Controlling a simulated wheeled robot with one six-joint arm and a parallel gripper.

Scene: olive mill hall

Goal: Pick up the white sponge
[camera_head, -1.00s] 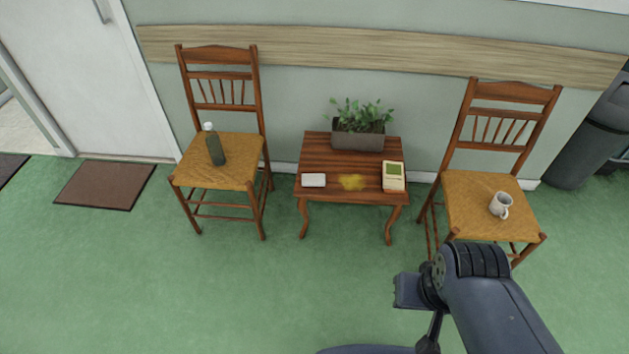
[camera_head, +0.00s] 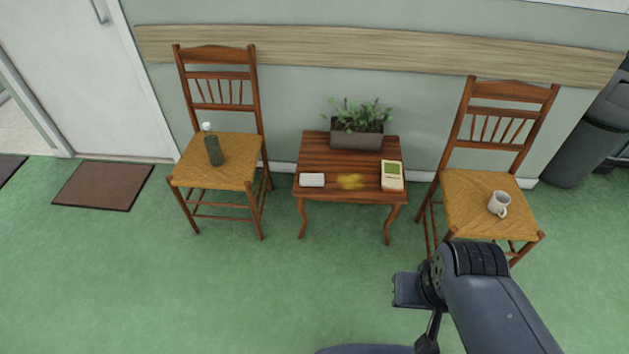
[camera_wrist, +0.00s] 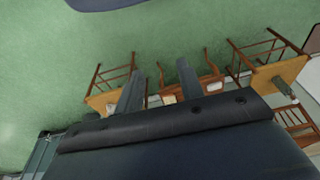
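The white sponge (camera_head: 312,180) lies flat near the front left corner of the small wooden table (camera_head: 325,152). It also shows in the wrist view as a small white block (camera_wrist: 214,86). A yellow spill (camera_head: 350,181) lies on the tabletop to the right of the sponge. In the wrist view, my gripper (camera_wrist: 160,80) has its two fingers spread apart, with nothing between them. It is well away from the table. In the head view my arm is at the lower right, and the fingers cannot be made out.
The table also bears a planter (camera_head: 357,138) at the back and a cream handheld device (camera_head: 392,176) at the right. A chair with a dark bottle (camera_head: 214,151) stands left, and one with a white mug (camera_head: 498,203) right. The green floor in front is clear.

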